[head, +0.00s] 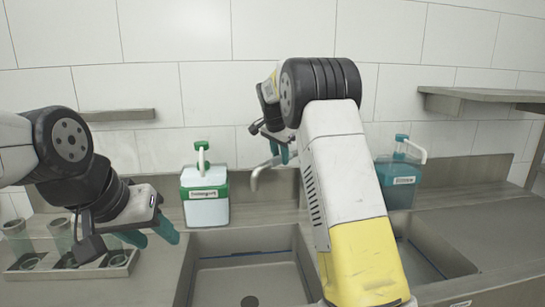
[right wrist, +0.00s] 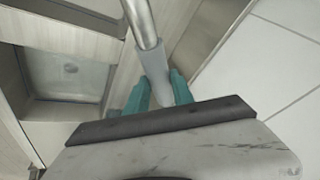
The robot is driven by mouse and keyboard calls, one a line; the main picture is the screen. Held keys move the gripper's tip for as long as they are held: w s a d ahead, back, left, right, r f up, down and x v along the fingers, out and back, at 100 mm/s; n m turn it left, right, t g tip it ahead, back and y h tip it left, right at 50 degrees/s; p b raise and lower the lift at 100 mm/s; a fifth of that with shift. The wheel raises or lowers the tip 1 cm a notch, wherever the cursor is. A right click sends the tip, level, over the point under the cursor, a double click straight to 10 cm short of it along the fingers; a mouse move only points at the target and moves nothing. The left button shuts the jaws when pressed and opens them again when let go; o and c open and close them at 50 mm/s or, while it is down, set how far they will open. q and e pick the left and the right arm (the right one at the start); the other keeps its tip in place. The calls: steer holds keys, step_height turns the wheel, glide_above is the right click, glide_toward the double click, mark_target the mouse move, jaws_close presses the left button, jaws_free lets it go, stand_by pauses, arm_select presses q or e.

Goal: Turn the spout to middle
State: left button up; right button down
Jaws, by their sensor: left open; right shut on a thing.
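The metal spout (head: 264,170) rises at the back of the counter, its curved end pointing left and down above the back rim of the left sink basin (head: 250,255). My right gripper (head: 281,152) is shut on the spout near the back wall. In the right wrist view its teal fingers sit on both sides of the spout's grey sleeve (right wrist: 154,72). My own right arm hides the middle between the basins in the head view. My left gripper (head: 150,236) is open and empty, left of the left basin.
A green-and-white soap jug (head: 205,195) stands left of the spout, and a teal jug (head: 398,180) stands at the right. A tray (head: 75,272) with several cups is at the left, near my left gripper. The right basin (head: 432,255) is partly hidden. A shelf (head: 480,94) juts out upper right.

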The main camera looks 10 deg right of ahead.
steer(key=shift+s, duration=0.1)
stand_by(0.7)
steer(key=s+d+n+y, duration=0.4)
steer(key=s+d+n, duration=0.1)
steer(key=d+n, duration=0.5)
steer(key=shift+d, duration=1.1)
steer(key=shift+s, duration=0.1)
steer(key=c, duration=1.1)
jaws_free()
steer(key=shift+r, duration=0.1)
steer(key=v, duration=0.7)
steer(key=shift+d+r, duration=0.15)
steer(key=shift+r, duration=0.1)
